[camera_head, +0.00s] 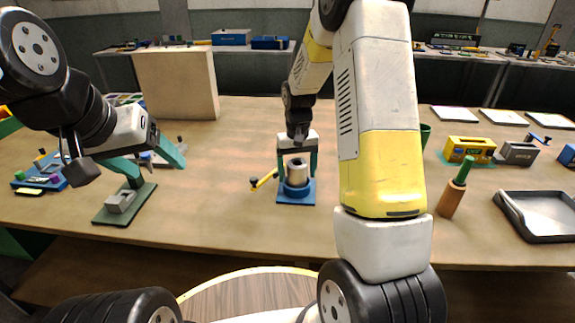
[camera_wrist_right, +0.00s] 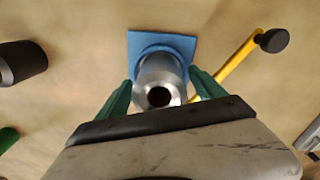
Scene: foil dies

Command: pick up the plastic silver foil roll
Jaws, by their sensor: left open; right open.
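The silver foil roll (camera_head: 297,172) stands upright in a blue base (camera_head: 296,196) near the middle of the table. In the right wrist view the roll (camera_wrist_right: 160,78) shows end-on with a dark hole, on the blue base (camera_wrist_right: 160,45). My right gripper (camera_head: 297,179) is open above the base, its green fingers on either side of the roll; in the wrist view a small gap seems to show beside each finger, though contact is hard to judge. My left gripper (camera_head: 150,163) is open and empty at the left, above a dark green stand with a grey block (camera_head: 121,201).
A yellow-handled tool (camera_head: 264,179) lies just left of the blue base. An orange and green tool (camera_head: 455,188), a yellow block (camera_head: 469,149) and a dark tray (camera_head: 540,215) lie to the right. A tan board (camera_head: 177,85) stands behind. The table's front centre is clear.

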